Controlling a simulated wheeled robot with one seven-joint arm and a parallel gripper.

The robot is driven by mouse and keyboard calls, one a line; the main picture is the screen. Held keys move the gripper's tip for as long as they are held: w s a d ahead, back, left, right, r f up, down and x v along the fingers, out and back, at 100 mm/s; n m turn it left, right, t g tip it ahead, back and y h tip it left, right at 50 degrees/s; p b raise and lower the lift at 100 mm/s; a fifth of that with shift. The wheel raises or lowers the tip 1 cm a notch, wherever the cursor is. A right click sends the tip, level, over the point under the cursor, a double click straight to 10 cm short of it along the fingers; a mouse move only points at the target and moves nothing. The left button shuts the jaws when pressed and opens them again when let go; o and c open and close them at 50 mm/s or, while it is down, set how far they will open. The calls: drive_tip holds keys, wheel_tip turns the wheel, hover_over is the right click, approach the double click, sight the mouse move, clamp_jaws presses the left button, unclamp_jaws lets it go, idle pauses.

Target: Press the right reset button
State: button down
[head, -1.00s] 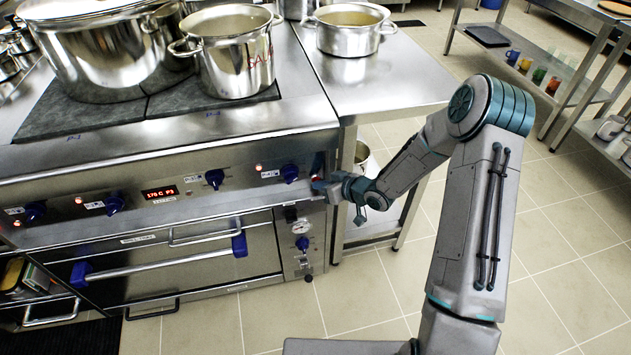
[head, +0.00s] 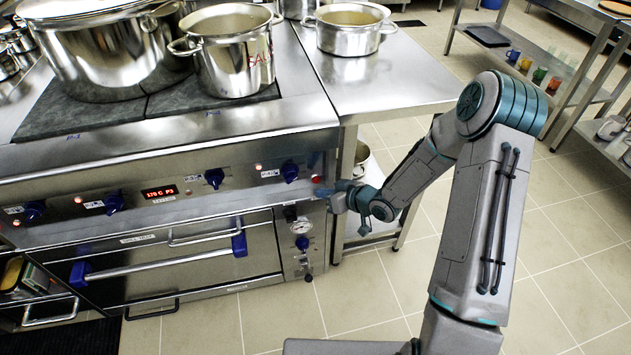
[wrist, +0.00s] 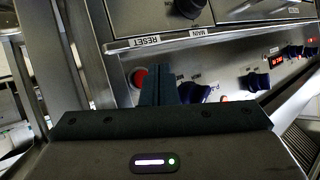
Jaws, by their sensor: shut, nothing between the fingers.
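The red button (wrist: 140,77) sits on the steel panel at the right end of the range, beside a label reading RESET (wrist: 148,42) in the wrist view, which is upside down. In the head view the red button (head: 316,179) shows just right of the last blue knob. My gripper (head: 322,192) is in front of the panel's right end, just below and right of the button. In the wrist view my dark fingers (wrist: 167,86) are together and empty, beside the button. The fingers partly cover the panel; whether they touch it cannot be told.
A blue knob (head: 290,172) is left of the button, with a gauge (head: 302,228) below. Stockpots (head: 232,55) stand on the cooktop. A steel side table (head: 385,85) adjoins the range on the right.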

drive_tip(key=shift+s+d, duration=0.25)
drive_tip(key=shift+s, duration=0.55)
drive_tip(key=shift+s+d, duration=0.2)
drive_tip(key=shift+s, duration=0.55)
drive_tip(key=s+d+r+m+g+h+p, duration=0.1)
drive_tip(key=s+d+r+m+h+p, duration=0.1)
drive_tip(key=d+r+h+p, duration=0.65)
drive_tip(key=s+d+r+m+h+b, duration=0.1)
drive_tip(key=s+d+r+m+h, duration=0.15)
drive_tip(key=d+r, duration=0.75)
drive_tip(key=s+a+r+m+g+p, duration=0.1)
drive_tip(key=s+a+r+m+p, duration=0.1)
drive_tip(key=s+r, duration=0.7)
drive_tip(key=s+a+r+m+g+y+p, duration=0.1)
drive_tip(key=s+r+p, duration=0.3)
drive_tip(key=s+r, duration=0.6)
drive_tip(key=shift+a+m+g, duration=0.35)
drive_tip(key=shift+a+g, duration=0.35)
drive_tip(key=shift+a, duration=0.1)
drive_tip(key=shift+a+r, duration=0.1)
